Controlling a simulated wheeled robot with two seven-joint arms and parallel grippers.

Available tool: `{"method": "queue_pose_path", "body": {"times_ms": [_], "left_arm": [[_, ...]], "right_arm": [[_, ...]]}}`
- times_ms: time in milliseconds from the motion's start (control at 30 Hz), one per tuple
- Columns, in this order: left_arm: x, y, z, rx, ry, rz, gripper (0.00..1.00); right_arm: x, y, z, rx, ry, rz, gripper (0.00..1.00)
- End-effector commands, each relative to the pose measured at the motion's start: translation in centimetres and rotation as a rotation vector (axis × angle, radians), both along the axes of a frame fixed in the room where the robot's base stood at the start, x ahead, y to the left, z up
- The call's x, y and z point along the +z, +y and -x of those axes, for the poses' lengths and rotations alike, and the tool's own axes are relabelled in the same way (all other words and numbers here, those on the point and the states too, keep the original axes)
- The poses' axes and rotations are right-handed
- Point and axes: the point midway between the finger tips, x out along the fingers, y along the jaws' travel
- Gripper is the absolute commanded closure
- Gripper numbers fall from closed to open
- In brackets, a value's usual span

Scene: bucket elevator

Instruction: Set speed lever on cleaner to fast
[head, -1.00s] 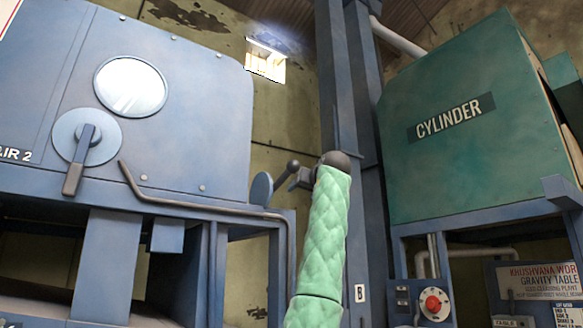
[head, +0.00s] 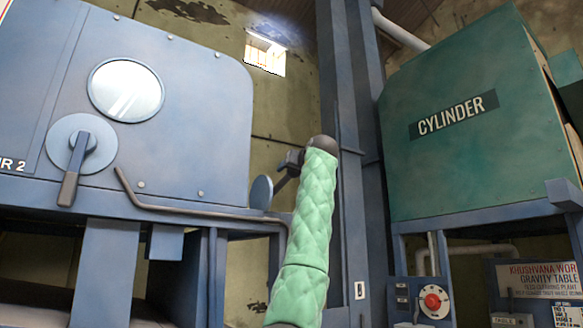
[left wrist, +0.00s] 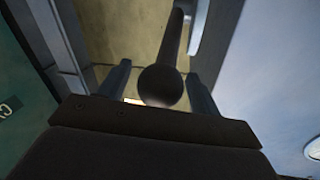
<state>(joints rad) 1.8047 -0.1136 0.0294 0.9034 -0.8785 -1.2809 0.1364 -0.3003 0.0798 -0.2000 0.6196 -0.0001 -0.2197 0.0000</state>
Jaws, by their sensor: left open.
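A blue disc (head: 262,192) with a dark lever (head: 281,183) sits on the right side of the blue cleaner (head: 180,90). No speed marking on it is readable. In the left wrist view, the lever's rod (left wrist: 173,40) ends in a round dark knob (left wrist: 161,86). My left gripper (head: 290,160), at the end of the green padded arm, is at the lever's end and mostly hidden by the wrist. In the left wrist view, the open gripper's (left wrist: 158,82) fingers stand on either side of the knob, with gaps visible. My right gripper is not in view.
A grey handle on a round plate (head: 82,145) is on the cleaner's front, beside partly cut-off "AIR 2" lettering. A bent rail (head: 195,210) runs below. A blue column (head: 350,120) and the green CYLINDER box (head: 470,150) stand to the right.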

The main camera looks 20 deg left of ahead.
Motion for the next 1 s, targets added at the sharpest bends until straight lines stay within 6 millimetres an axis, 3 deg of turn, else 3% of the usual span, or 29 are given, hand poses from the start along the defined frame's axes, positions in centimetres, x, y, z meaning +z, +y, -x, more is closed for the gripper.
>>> {"method": "queue_pose_path", "body": {"times_ms": [467, 800, 1000], "left_arm": [[-0.08, 0.81, -0.99, 0.0, 0.001, -0.001, 0.36], [-0.08, 0.8, -0.98, 0.0, 0.001, -0.001, 0.98], [-0.31, 0.76, -0.81, 0.0, -0.004, -0.005, 0.98]], "right_arm": [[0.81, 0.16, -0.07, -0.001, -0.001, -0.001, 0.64], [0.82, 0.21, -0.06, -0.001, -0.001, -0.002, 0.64], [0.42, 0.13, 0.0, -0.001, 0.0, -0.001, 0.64]]}}
